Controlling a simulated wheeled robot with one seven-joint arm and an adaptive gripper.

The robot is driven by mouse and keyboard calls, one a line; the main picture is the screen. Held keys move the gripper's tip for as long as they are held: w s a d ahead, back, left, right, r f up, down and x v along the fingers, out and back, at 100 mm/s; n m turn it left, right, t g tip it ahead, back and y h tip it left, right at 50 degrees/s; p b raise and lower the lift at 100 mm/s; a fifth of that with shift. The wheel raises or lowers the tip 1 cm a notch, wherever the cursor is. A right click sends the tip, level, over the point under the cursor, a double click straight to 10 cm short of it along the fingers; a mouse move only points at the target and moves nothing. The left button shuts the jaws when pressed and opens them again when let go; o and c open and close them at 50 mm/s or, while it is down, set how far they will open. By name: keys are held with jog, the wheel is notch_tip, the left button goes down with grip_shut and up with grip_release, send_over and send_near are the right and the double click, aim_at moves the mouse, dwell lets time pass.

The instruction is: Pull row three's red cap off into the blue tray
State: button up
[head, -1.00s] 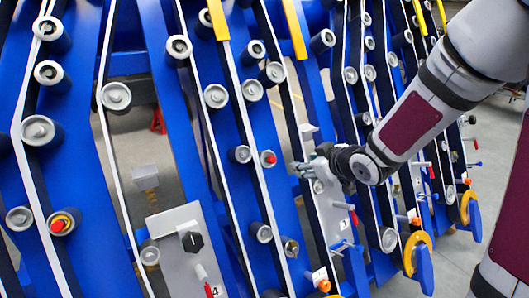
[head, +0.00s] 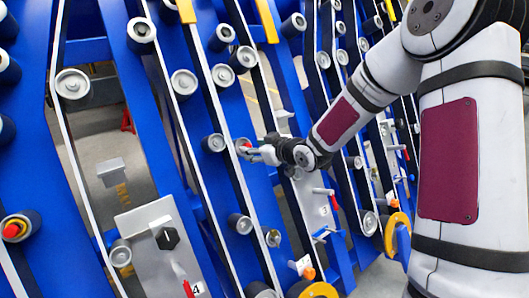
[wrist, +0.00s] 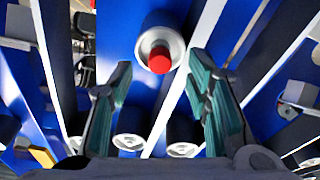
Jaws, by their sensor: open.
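A red cap (head: 245,146) sits on the end of a grey-rimmed roller on a blue upright; it also shows in the wrist view (wrist: 159,60), at the top centre. My gripper (head: 257,152) is beside this cap in the head view. In the wrist view its two green-padded fingers are apart with nothing between them; the cap shows just beyond the gap, near the fingertip level. Touching cannot be made out. Another red cap (head: 12,230), on a yellow-ringed roller, is at the far left.
Blue slanted uprights with white-edged belts and several rollers stand close around my gripper. A grey panel (head: 150,243) with a black knob and a label 4 is at lower left; a plate labelled 3 (head: 318,207) is right of the cap. Yellow rings (head: 399,222) stick out at lower right.

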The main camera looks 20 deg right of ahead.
jog(key=shift+x, duration=1.65)
grip_shut()
